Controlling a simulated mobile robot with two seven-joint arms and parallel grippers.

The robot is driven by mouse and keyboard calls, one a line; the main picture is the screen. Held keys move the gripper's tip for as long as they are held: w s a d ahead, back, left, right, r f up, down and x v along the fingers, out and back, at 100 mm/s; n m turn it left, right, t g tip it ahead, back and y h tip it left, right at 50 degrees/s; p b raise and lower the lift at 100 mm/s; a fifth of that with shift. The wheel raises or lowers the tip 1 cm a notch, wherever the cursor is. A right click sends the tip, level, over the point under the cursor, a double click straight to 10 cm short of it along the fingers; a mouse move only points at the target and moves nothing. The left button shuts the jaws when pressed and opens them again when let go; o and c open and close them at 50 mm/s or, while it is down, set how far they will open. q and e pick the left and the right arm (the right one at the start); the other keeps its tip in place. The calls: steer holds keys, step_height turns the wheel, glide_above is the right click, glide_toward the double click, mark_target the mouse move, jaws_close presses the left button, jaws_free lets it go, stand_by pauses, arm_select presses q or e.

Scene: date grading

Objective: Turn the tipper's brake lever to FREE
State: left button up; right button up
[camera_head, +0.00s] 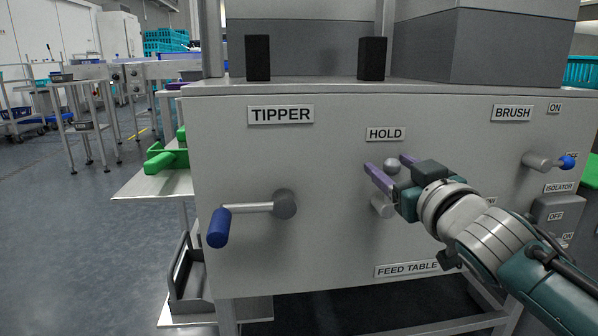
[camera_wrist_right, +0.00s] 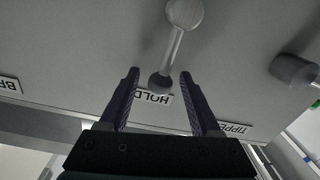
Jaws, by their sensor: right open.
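The tipper's brake lever stands upright on the grey panel. Its round knob (camera_head: 392,165) is at the top, just under the HOLD label (camera_head: 385,134), and its hub (camera_head: 382,206) is below, partly hidden by my gripper. In the right wrist view the picture is upside down: the knob (camera_wrist_right: 160,82) shows between my fingertips in front of the HOLD label (camera_wrist_right: 152,97), with the hub (camera_wrist_right: 185,12) at the top. My right gripper (camera_head: 389,168) is open, one finger on each side of the knob; contact cannot be told. No FREE label is readable. My left gripper is out of view.
Left of the lever, a crank with a blue handle (camera_head: 219,228) sticks out below the TIPPER label (camera_head: 281,114). At right are the BRUSH lever with a blue tip (camera_head: 567,162) and an isolator box (camera_head: 560,214). A FEED TABLE label (camera_head: 408,269) is below.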

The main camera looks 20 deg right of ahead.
steer(key=shift+w, duration=0.15)
jaws_close()
stand_by(0.5)
stand_by(0.9)
